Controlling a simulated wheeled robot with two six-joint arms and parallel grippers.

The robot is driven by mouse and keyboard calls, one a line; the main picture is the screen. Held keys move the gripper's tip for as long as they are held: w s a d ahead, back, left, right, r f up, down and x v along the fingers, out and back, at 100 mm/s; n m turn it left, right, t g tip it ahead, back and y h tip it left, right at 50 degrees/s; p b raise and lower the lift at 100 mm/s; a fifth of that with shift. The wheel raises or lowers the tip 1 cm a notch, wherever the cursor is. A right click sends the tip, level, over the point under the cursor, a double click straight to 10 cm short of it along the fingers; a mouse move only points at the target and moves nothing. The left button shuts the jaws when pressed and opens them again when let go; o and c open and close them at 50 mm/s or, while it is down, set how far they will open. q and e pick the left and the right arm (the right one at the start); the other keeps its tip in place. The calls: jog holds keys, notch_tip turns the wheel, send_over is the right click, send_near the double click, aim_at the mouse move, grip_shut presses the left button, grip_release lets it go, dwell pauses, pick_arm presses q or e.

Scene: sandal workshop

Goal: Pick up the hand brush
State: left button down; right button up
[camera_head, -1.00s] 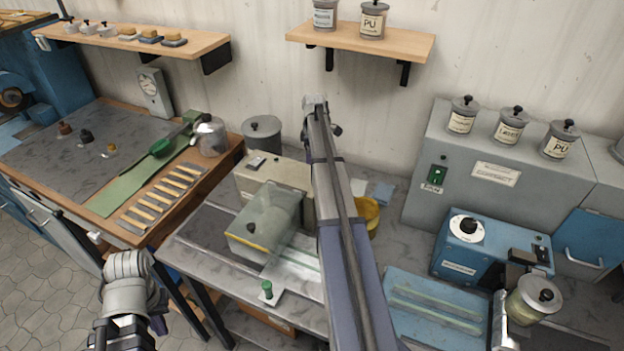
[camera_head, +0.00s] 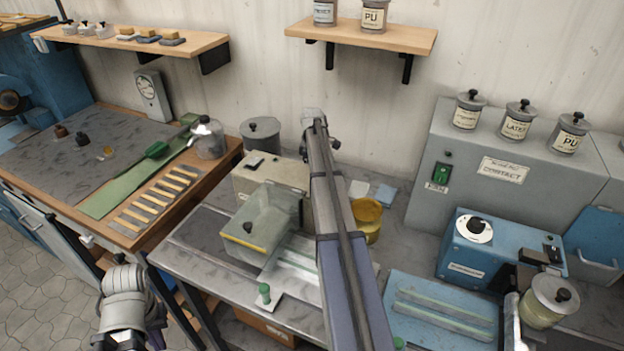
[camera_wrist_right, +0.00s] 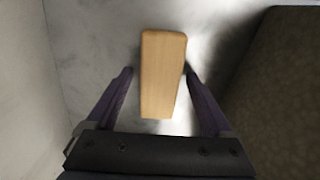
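In the right wrist view, a light wooden block shape (camera_wrist_right: 162,75), which looks like the back of the hand brush, lies on a grey surface. No bristles show. My right gripper (camera_wrist_right: 158,72) is open, with one purple finger on each side of the wood. The right finger is very close to it, and a small gap shows at the left finger; I cannot tell whether either touches. In the head view my right arm rises through the middle, and its gripper and the brush are hidden. My left gripper (camera_head: 135,342) is at the lower left, partly cut off.
A yellow pot (camera_head: 367,222) stands right of my right arm, and a beige box machine (camera_head: 262,185) with a clear cover stands left. A blue machine (camera_head: 490,248) and a lidded jar (camera_head: 545,302) are at right. A wall shelf (camera_head: 390,38) hangs above.

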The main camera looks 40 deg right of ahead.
grip_shut()
dwell(0.5)
jog(key=shift+r, duration=0.15)
notch_tip(320, 180, up, 10)
jog(key=p, duration=1)
